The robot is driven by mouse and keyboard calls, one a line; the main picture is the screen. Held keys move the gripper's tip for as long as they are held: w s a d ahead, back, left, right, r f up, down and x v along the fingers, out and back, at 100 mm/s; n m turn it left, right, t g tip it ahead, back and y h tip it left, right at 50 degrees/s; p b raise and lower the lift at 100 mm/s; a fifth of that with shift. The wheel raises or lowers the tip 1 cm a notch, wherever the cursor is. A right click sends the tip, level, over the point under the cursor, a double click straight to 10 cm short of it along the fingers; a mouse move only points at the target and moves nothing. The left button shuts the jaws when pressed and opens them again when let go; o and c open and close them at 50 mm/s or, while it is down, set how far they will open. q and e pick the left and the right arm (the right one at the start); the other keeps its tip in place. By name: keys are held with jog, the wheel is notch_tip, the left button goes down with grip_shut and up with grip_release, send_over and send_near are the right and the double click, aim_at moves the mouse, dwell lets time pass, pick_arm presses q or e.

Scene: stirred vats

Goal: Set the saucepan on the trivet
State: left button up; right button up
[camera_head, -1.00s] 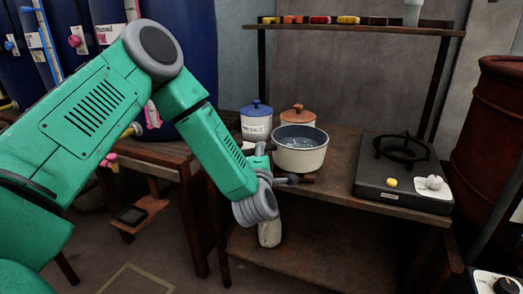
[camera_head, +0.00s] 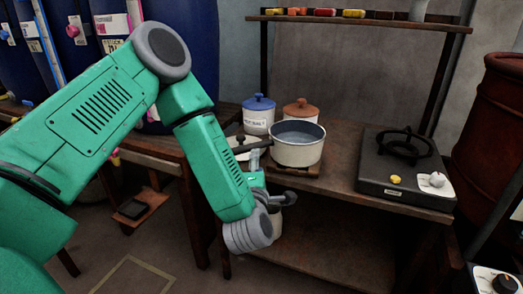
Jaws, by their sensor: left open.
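The saucepan (camera_head: 297,152), cream outside with a dark rim and what looks like liquid inside, stands upright at the front of the wooden bench. Its dark handle (camera_head: 252,145) points left. A flat brown wooden piece, apparently the trivet (camera_head: 313,171), shows under the pan's base; most of it is hidden, and the pan appears to rest on it. My left gripper (camera_head: 272,180) is open and empty at the bench's front edge, below and in front of the handle. One finger points up close to the handle; I cannot tell whether they touch. My right gripper is out of view.
A blue-lidded jar (camera_head: 258,114) and an orange-lidded jar (camera_head: 301,110) stand behind the pan. A black burner (camera_head: 405,190) is to the right. A pale disc (camera_head: 236,146) lies left of the pan. The bench between pan and burner is clear.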

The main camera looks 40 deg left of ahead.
pick_arm(q)
jog(key=s+d+f+m+g+h+b, duration=0.1)
jog(key=s+d+f+m+g+h, duration=0.2)
jog(key=s+f+m, duration=0.5)
jog(key=s+d+f+m+g+h, duration=0.4)
jog(key=s+f+m, duration=0.2)
jog(key=f, duration=0.4)
jog(key=s+d+f+m+g+h+b, duration=0.1)
jog(key=s+d+f+m+g+h, duration=0.2)
jog(key=s+f+m, duration=0.45)
jog(key=s+f+m+g, duration=0.3)
jog(key=s+m+g, duration=0.2)
jog(key=s, duration=0.5)
notch_tip(320, 180, up, 8)
jog(key=p, duration=0.9)
jog(key=shift+a, duration=0.45)
jog(key=shift+d+r, duration=0.1)
jog(key=shift+d, duration=0.05)
